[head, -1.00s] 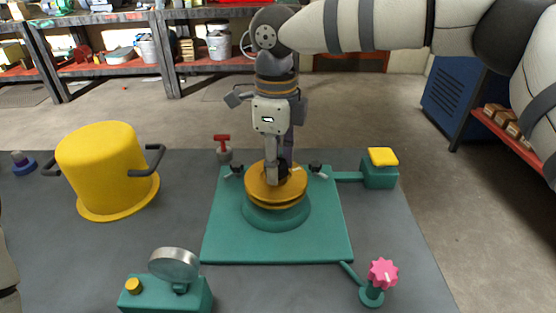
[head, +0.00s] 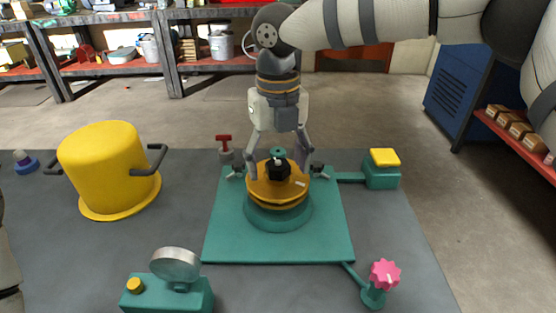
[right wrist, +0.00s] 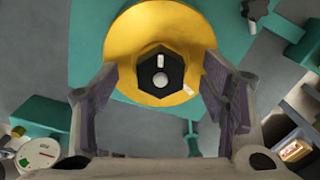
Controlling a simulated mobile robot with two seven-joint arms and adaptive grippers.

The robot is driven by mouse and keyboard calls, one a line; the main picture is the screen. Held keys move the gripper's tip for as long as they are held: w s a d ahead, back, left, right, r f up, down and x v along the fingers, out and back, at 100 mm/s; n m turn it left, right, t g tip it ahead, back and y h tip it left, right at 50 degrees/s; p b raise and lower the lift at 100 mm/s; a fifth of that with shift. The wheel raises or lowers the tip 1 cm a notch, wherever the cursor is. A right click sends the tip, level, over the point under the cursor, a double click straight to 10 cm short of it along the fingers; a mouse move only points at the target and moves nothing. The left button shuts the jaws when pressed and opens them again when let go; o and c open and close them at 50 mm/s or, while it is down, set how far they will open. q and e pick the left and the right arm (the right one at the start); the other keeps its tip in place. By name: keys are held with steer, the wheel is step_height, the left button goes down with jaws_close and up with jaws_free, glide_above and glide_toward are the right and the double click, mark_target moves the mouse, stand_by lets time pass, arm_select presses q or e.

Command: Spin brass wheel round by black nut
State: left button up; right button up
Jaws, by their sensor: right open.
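The brass wheel (head: 262,190) sits flat on a round green hub in the middle of a green base plate (head: 235,240). The black nut (head: 279,169) stands at the wheel's centre, with a green knob behind its top. My right gripper (head: 279,174) is open above the wheel, its fingers apart on either side of the nut. In the right wrist view the black hexagonal nut (right wrist: 161,72) and the wheel (right wrist: 150,30) lie just beyond the open fingertips (right wrist: 160,85), with nothing between the pads. My left gripper is not visible.
A yellow pot (head: 103,170) with black handles stands at left. A round gauge (head: 176,264) on a green box is at the front. A pink knob (head: 384,273) is front right, a yellow button (head: 384,157) back right, and a red valve handle (head: 224,139) behind the plate.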

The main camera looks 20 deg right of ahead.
steer(key=n, duration=0.3)
steer(key=shift+f, duration=0.15)
steer(key=n, duration=0.5)
steer(key=shift+n+b, duration=0.3)
steer(key=shift+b, duration=0.05)
steer(key=n, duration=0.6)
steer(key=shift+d, duration=0.1)
steer(key=c, duration=1.2)
steer(key=shift+o, duration=0.2)
steer(key=shift+r, duration=0.4)
steer(key=o, duration=0.5)
steer(key=shift+m+p, duration=0.3)
steer(key=shift+m, duration=0.3)
steer(key=o, duration=0.7)
steer(key=shift+f, duration=0.3)
steer(key=shift+c, duration=0.2)
steer(key=shift+r, duration=0.1)
